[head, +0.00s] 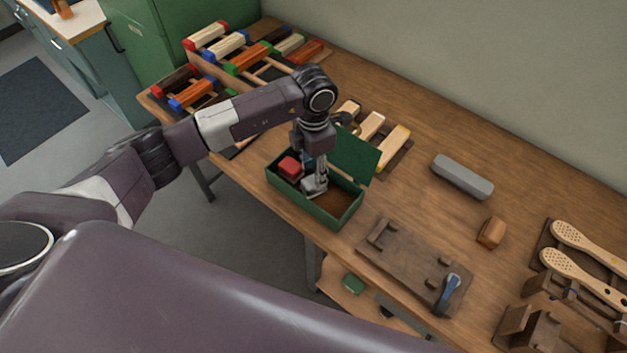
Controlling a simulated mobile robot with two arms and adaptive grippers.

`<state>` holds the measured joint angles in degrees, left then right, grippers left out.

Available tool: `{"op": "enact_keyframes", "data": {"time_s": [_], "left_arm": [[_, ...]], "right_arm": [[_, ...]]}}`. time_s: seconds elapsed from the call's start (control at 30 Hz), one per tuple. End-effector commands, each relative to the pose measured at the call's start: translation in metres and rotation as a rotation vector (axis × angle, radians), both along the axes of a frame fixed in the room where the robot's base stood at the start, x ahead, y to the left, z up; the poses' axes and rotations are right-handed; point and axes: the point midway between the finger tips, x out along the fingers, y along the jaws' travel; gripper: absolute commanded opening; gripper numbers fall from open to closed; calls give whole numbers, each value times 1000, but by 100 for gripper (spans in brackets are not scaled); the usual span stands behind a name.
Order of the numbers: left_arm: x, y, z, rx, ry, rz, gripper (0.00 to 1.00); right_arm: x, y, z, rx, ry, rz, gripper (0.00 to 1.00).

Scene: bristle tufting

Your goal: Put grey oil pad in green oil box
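The green oil box (338,222) stands on the workbench with its lid (355,153) raised at the back. A grey block that looks like the grey oil pad (313,186) is inside the box, near the middle, beside a red block (289,167) on the left. My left gripper (315,178) points straight down into the box, with its fingers at the grey pad. The fingers and pad are small and overlap, so whether the grip is closed on it is unclear. My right gripper is out of view.
A long grey case (462,177) and a small wooden block (491,233) lie right of the box. A dark wooden fixture (405,262) is in front. Brush handles (372,126) lie close behind the lid. Brush heads (580,275) sit at far right.

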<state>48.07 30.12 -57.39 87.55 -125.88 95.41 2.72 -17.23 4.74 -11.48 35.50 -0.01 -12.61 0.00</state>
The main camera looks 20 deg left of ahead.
Motion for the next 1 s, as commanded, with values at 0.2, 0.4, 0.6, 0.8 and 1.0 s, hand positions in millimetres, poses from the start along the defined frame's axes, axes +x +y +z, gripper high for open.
{"op": "enact_keyframes", "data": {"time_s": [0.2,0.4,0.6,0.8,1.0], "left_arm": [[1,0,43,0,-5,-1,40],[1,0,68,-1,-2,0,40],[0,0,73,0,1,1,40],[0,0,73,1,1,0,40],[0,-1,72,-2,1,-1,40]], "right_arm": [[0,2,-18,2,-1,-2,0],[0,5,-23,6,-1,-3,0],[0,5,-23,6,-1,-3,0],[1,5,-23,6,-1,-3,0],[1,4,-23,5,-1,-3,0]]}}
